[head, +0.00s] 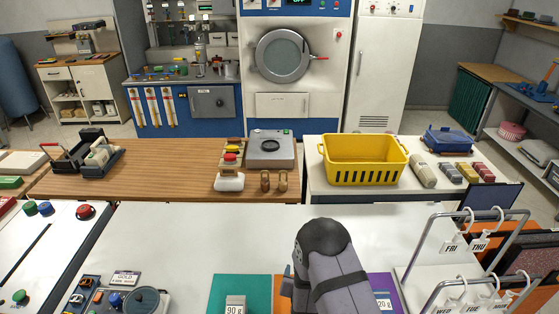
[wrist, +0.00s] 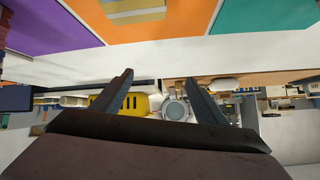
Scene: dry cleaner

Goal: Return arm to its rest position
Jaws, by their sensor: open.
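My gripper (wrist: 162,85) shows in the wrist view with its two dark fingers spread apart and nothing between them. In the head view my grey arm rises at the bottom middle, over the white table (head: 190,240), and hides the gripper. The wrist view is upside down, with the table and its mats at the top and the room below. The arm covers part of the orange mat (head: 281,292) in the head view.
A teal mat (head: 215,287) with a block marked 90 g (head: 235,303) and a purple mat (head: 379,283) flank the arm. A metal rack (head: 431,236) with day tags stands at right. A yellow basket (head: 364,152) is behind. The table's middle left is clear.

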